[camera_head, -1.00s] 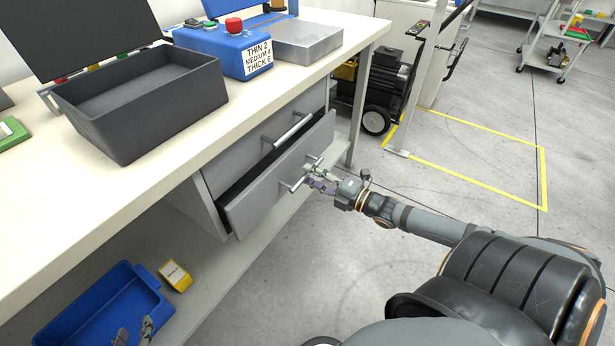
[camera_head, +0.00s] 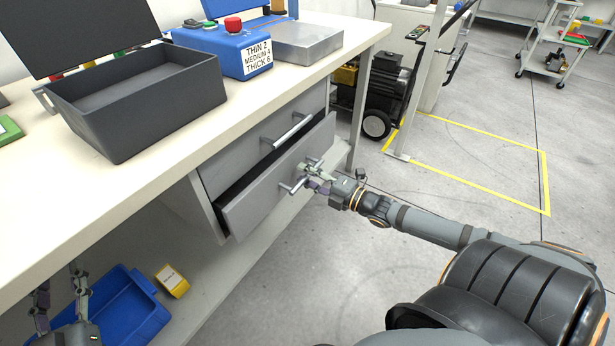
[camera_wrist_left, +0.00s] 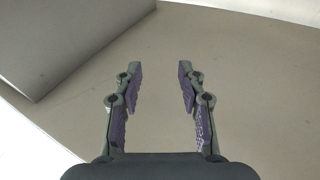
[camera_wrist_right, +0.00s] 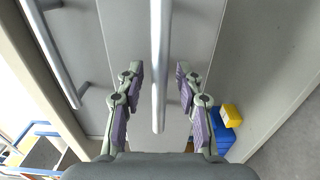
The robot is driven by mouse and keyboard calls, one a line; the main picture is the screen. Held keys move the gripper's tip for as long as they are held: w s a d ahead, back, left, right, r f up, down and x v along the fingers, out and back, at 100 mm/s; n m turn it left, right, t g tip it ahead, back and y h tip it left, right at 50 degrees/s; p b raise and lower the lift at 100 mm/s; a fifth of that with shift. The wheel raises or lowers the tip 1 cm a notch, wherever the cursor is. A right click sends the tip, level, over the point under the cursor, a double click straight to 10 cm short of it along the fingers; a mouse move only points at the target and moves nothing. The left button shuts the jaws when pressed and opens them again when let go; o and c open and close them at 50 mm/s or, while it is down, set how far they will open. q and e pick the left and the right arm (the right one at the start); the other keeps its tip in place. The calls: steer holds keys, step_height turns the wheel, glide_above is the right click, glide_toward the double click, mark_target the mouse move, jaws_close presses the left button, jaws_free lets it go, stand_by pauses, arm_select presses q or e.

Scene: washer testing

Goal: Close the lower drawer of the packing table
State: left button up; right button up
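The lower drawer (camera_head: 262,190) of the packing table is pulled partly out, with a dark gap behind its grey front. Its bar handle (camera_head: 291,188) is partly hidden by my right gripper (camera_head: 312,172). In the right wrist view the lower handle (camera_wrist_right: 158,70) runs between the parted fingers of my right gripper (camera_wrist_right: 157,90), with space on both sides. My left gripper (camera_head: 62,278) is low at the left, beside the table and near a blue bin. In the left wrist view my left gripper (camera_wrist_left: 158,85) is open and empty.
The upper drawer (camera_head: 270,135) is closed, its handle (camera_head: 292,131) above the lower one. A blue bin (camera_head: 150,322) and a yellow box (camera_head: 172,281) are on the lower shelf. A dark tray (camera_head: 150,115) stands on the tabletop. Floor in front of the drawer is clear.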

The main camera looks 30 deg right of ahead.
jaws_close()
stand_by(0.3)
